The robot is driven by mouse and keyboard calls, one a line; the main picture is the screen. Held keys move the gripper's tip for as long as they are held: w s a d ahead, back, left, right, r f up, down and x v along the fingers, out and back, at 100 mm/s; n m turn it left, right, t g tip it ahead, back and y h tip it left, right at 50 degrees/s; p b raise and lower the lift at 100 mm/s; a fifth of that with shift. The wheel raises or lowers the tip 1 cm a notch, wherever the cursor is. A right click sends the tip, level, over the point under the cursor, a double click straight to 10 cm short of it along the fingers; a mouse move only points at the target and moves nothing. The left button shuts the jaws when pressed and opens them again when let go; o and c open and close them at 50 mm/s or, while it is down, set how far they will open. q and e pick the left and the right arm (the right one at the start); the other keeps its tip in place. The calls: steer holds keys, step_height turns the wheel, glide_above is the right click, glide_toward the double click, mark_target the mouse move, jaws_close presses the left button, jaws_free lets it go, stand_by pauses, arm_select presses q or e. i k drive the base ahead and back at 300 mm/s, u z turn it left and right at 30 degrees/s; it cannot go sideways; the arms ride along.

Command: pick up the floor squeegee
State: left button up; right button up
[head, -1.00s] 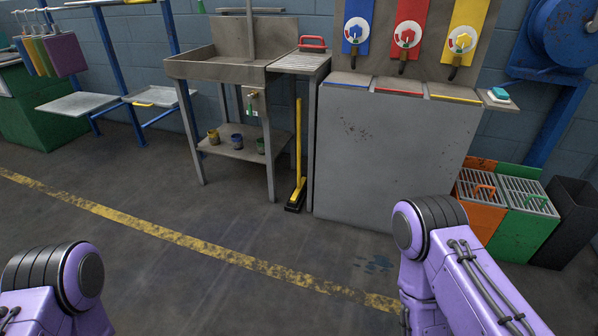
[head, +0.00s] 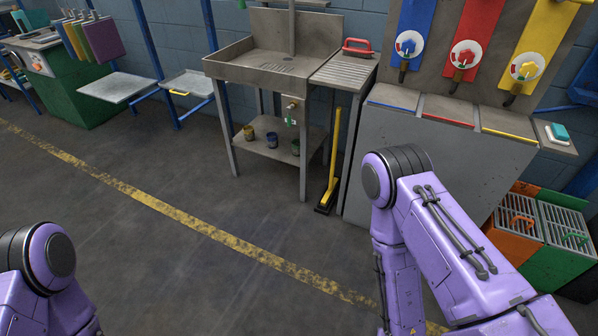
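The floor squeegee (head: 332,168) has a yellow handle and a dark head resting on the floor. It stands nearly upright in the gap between the steel sink bench (head: 228,72) and the grey dispenser cabinet (head: 432,150). Its black head (head: 324,209) points out toward the open floor. Purple links of my two arms show at the lower left and lower right, but both grippers are outside the view. My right arm covers part of the cabinet front, to the right of the squeegee.
Small pots (head: 272,140) stand on the bench's lower shelf. A red-handled item (head: 357,46) lies on the draining top above the squeegee. Orange and green bins (head: 561,241) stand at the right. The floor before the bench, crossed by a yellow line (head: 190,220), is clear.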

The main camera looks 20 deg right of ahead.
mark_target(334, 156)
steer(key=u, duration=0.35)
steer(key=i, duration=2.2)
steer(key=z, duration=1)
steer(key=i, duration=0.6)
steer(key=z, duration=0.35)
